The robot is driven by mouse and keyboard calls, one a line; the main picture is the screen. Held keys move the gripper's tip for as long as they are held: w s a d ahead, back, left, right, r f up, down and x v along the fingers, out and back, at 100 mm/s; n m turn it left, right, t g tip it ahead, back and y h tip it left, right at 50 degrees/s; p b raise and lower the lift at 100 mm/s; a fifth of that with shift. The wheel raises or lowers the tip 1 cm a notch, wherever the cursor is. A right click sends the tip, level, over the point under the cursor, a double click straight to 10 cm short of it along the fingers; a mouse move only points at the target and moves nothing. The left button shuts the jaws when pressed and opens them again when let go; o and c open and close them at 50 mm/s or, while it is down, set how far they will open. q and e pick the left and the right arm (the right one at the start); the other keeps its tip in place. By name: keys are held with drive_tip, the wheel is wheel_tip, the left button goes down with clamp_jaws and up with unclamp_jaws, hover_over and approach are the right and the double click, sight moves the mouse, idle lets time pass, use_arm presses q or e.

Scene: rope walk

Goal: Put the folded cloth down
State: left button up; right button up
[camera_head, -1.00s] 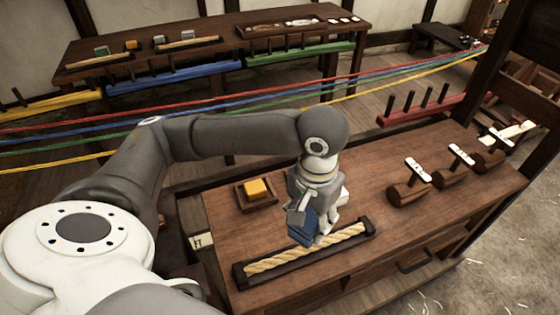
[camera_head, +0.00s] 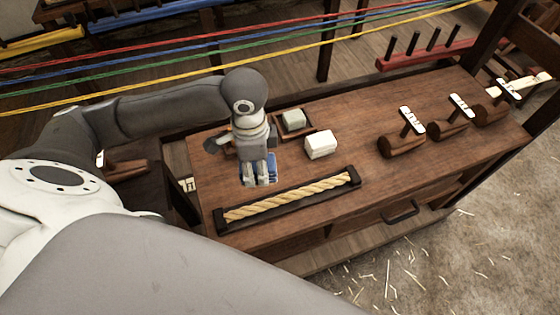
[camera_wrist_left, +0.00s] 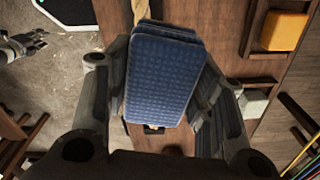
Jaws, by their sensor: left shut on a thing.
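My left gripper (camera_head: 257,178) is shut on the folded blue cloth (camera_wrist_left: 160,75), which lies between its two fingers in the left wrist view. In the head view only a small blue part of the cloth (camera_head: 272,168) shows beside the fingers. The gripper points down over the left part of the wooden bench (camera_head: 345,200), behind the rope in its dark holder (camera_head: 290,200). I cannot tell whether the cloth touches the bench. A grey jointed part at the wrist view's upper left looks like my right gripper (camera_wrist_left: 22,46); its opening is unclear.
A white block (camera_head: 320,145) and a grey block in a small tray (camera_head: 293,120) stand right of the gripper. A yellow block (camera_wrist_left: 284,30) shows in the wrist view. Several wooden tools (camera_head: 402,145) stand further right. The bench's front right is clear.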

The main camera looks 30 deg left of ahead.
use_arm(q)
drive_tip(key=shift+s+a+f+m, duration=0.1)
drive_tip(key=shift+a+f+m, duration=0.4)
drive_tip(key=shift+m, duration=0.3)
drive_tip(key=w+f, duration=0.2)
drive_tip(key=w, duration=0.2)
drive_tip(key=w+f+p, duration=0.1)
drive_tip(key=w+f, duration=0.2)
drive_tip(key=w, duration=0.1)
drive_tip(key=w+f, duration=0.3)
drive_tip(key=w, duration=0.1)
drive_tip(key=shift+w+a+f+p, duration=0.25)
drive_tip(key=shift+w+p, duration=0.1)
drive_tip(key=shift+p, duration=0.05)
drive_tip(key=shift+w+f, duration=0.45)
drive_tip(key=shift+f, duration=0.15)
wheel_tip(320, 180, down, 3)
drive_tip(key=shift+w+f, duration=0.1)
drive_tip(key=shift+a+f, duration=0.1)
use_arm(e)
drive_tip(key=shift+w+d+r, duration=0.1)
drive_tip(key=shift+w+r, duration=0.2)
drive_tip(key=shift+r, duration=0.25)
drive_tip(key=shift+w+d+r, duration=0.1)
drive_tip(key=shift+w+r, duration=0.2)
drive_tip(key=shift+r, duration=0.25)
drive_tip(key=shift+a, duration=0.1)
